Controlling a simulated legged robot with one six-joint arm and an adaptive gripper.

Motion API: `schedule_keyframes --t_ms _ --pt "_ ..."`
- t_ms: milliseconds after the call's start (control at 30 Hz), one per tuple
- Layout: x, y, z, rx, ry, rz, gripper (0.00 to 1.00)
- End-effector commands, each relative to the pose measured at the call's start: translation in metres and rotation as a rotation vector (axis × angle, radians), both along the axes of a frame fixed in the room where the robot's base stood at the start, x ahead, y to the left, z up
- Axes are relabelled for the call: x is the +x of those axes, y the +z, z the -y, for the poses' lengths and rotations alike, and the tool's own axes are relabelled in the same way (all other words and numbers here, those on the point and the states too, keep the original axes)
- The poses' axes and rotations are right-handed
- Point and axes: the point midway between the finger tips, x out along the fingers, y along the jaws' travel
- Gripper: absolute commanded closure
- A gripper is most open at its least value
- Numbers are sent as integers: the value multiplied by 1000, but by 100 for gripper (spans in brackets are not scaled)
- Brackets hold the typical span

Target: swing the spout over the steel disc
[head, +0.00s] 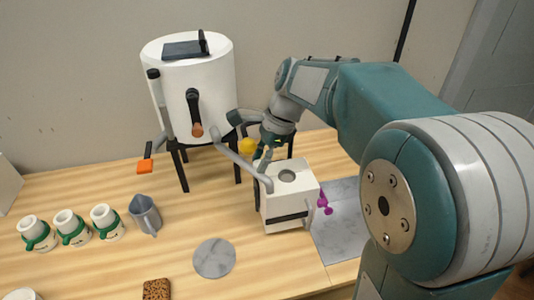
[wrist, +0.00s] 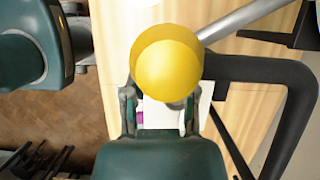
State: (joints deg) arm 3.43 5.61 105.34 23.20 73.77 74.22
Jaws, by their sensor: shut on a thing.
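The spout (head: 240,160) is a grey bent pipe coming from the white tank (head: 190,85). My gripper (head: 260,152) is shut on the yellow knob, with a finger on either side in the wrist view (wrist: 160,92). The fingertip contact is partly hidden. The steel disc (head: 214,258) lies flat and bare on the table, left and in front of the box.
A grey jug (head: 145,215) stands left of the disc. Several white and green cups (head: 72,228) stand further left. A brown block (head: 157,289) lies at the front. A purple handle (head: 324,203) sticks out right of the box.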

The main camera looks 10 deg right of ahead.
Motion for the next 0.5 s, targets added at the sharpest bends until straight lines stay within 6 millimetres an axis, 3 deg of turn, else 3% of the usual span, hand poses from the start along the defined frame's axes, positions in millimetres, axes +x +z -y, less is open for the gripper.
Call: schedule_keyframes --t_ms 300,333,400,500 --pt "-1 -1 -2 1 -9 -2 100" --pt "-1 -1 -2 1 -9 -2 55" --pt "-1 -1 -2 1 -9 -2 30" --pt "-1 -1 -1 1 -9 -2 30"
